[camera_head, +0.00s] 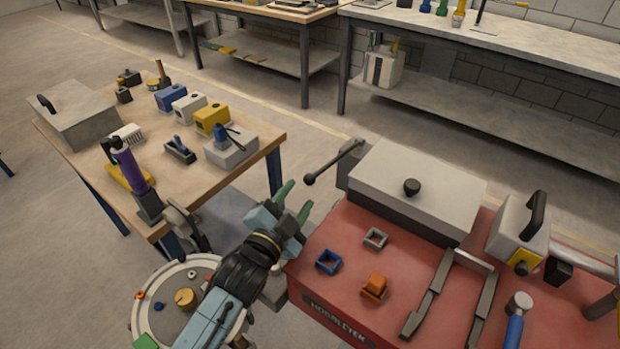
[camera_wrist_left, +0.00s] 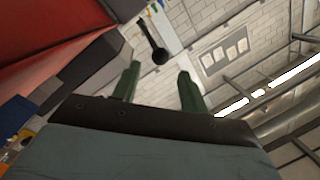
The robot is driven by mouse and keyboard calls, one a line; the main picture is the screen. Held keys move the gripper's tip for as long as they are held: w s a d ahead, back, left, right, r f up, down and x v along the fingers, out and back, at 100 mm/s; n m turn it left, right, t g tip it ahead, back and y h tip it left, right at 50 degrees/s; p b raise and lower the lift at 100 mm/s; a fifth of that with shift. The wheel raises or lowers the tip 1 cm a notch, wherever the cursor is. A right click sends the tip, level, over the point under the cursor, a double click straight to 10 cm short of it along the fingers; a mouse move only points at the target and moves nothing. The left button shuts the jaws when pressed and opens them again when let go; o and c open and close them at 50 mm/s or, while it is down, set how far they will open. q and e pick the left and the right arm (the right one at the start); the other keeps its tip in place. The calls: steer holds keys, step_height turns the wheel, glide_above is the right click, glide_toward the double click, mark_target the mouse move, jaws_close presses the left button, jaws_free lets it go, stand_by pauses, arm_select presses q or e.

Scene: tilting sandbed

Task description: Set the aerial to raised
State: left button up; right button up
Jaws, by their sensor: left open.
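A dark rod with a black ball tip (camera_head: 334,164), which looks like the aerial, is attached at the side of a grey box (camera_head: 410,215) on the red workbench. In the head view it slants down and left from its mount, out past the bench edge. My left gripper (camera_head: 294,203) is open, its green fingers just below and left of the ball. In the left wrist view the rod (camera_wrist_left: 152,38) hangs beyond the open fingers (camera_wrist_left: 159,75), its ball near the gap between the tips. I see no contact. My right gripper is not in view.
The red bench top (camera_head: 340,225) holds a blue square ring (camera_head: 328,262), an orange part (camera_head: 375,287), a grey bracket (camera_head: 440,295) and a blue-handled tool (camera_head: 515,322). A wooden table (camera_head: 190,185) with several blocks stands left. Open floor lies behind the gripper.

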mark_target(307, 183)
arm_select(q)
steer(key=x, duration=0.6)
steer(key=shift+b, duration=0.35)
steer(key=shift+w+d+f, duration=0.1)
steer(key=shift+w+d, duration=0.05)
steer(key=shift+w, duration=0.2)
steer(key=shift+c, duration=0.7)
jaws_close()
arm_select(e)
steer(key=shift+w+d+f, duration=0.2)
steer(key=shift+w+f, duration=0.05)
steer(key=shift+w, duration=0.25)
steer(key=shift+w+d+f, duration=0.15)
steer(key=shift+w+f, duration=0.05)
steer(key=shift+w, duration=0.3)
